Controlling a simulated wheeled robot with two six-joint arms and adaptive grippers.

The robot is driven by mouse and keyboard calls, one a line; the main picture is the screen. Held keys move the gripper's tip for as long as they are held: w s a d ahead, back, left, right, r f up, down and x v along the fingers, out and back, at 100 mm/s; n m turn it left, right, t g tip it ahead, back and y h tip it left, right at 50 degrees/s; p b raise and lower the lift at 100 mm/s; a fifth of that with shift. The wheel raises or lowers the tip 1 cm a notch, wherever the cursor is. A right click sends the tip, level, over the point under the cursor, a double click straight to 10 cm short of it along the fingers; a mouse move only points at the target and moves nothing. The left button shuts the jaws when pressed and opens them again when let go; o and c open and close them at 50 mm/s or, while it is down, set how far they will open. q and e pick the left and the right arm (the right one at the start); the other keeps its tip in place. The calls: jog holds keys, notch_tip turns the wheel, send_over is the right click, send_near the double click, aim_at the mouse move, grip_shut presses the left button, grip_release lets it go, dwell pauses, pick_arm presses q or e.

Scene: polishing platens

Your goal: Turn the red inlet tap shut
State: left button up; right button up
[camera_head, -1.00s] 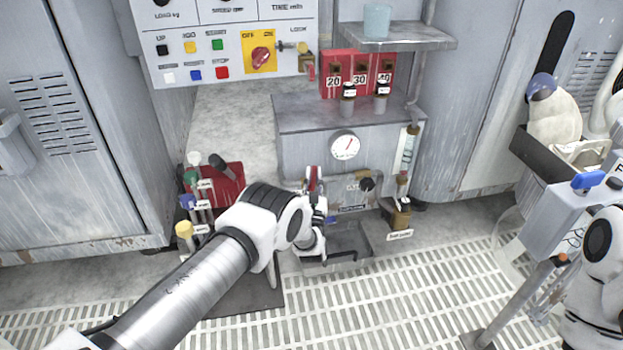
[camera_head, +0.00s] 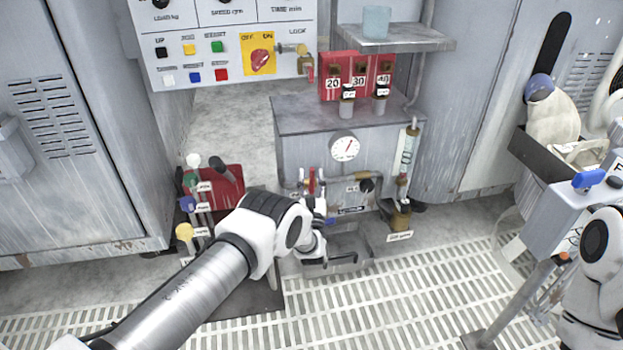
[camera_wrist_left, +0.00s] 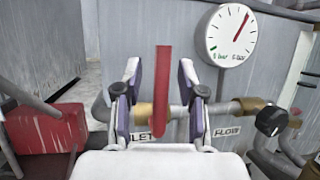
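The red inlet tap (camera_head: 313,180) has an upright red lever on a brass-fitted pipe at the front of the grey cabinet. In the left wrist view the lever (camera_wrist_left: 163,85) stands upright in the middle. My left gripper (camera_wrist_left: 160,92) is open, with one finger on each side of the lever. Gaps show between the lever and both fingers. In the head view my left gripper (camera_head: 312,188) is at the tap, and my wrist hides part of it. Labels on the pipe are partly covered. My right gripper is not in view.
A pressure gauge (camera_head: 345,147) sits above the tap. A black knob (camera_head: 367,185) and a flow tube (camera_head: 409,150) stand to its right. A red block with coloured-knob levers (camera_head: 186,204) is on the left. A dark tray (camera_head: 345,245) lies below.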

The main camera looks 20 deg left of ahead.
pick_arm(q)
jog(key=v, duration=0.7)
jog(key=shift+s+f, duration=0.15)
jog(key=shift+s, duration=0.05)
jog(key=shift+d, duration=0.1)
